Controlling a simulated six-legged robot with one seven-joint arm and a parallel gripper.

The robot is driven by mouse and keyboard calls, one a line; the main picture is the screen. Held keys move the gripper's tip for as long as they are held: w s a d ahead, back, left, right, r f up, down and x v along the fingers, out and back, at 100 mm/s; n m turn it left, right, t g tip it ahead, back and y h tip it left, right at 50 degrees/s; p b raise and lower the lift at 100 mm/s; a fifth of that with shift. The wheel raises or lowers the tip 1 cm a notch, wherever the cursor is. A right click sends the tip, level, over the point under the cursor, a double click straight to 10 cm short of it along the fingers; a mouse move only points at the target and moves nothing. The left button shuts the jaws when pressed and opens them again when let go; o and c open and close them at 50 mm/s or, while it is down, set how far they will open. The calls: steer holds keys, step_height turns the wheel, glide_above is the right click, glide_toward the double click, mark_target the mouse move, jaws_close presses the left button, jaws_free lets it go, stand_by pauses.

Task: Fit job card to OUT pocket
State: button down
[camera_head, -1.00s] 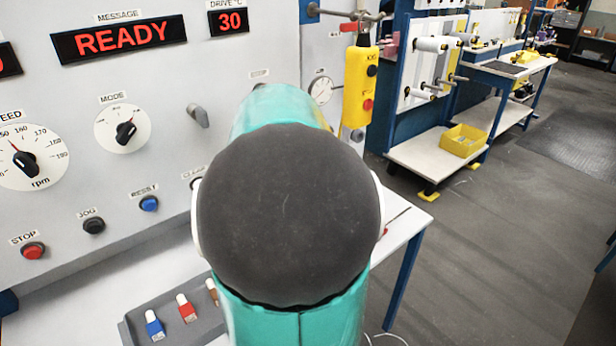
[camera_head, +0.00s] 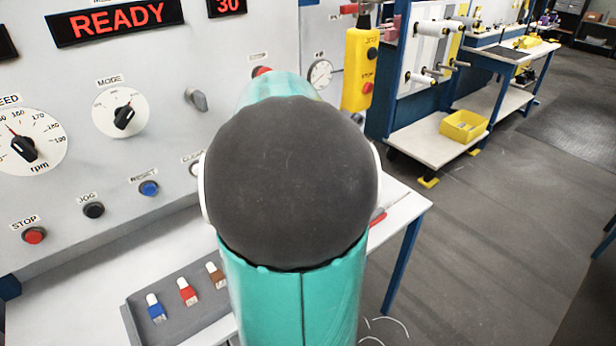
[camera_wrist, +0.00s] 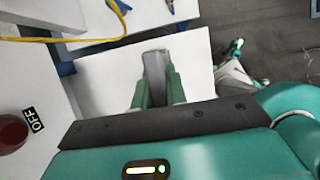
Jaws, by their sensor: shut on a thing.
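In the wrist view my gripper (camera_wrist: 156,88) has its two green fingers shut on a grey flat piece (camera_wrist: 154,66) that sticks out past the tips. A white flat surface (camera_wrist: 108,80) shows behind and around the fingers. I cannot tell whether the grey piece is the job card itself or a part of it. In the head view my own arm fills the middle and hides my gripper and what it holds. I cannot make out the OUT pocket in either view.
A control panel (camera_head: 60,110) with knobs and buttons stands at the left. A white bench (camera_head: 405,212) holds a grey tray (camera_head: 190,325) with blue, red and brown pieces. A yellow pendant (camera_head: 359,70) hangs behind my arm. Floor (camera_head: 480,240) is open at right.

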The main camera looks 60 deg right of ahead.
steer(key=shift+f, duration=0.6)
steer(key=shift+f, duration=0.35)
steer(key=shift+f, duration=0.1)
steer(key=shift+f, duration=2.2)
steer(key=c, duration=1.3)
jaws_free()
steer(key=shift+c, duration=0.2)
steer(key=shift+r, duration=0.1)
steer(key=v, duration=1.3)
steer(key=shift+r, duration=0.3)
steer(key=shift+w+a, duration=0.1)
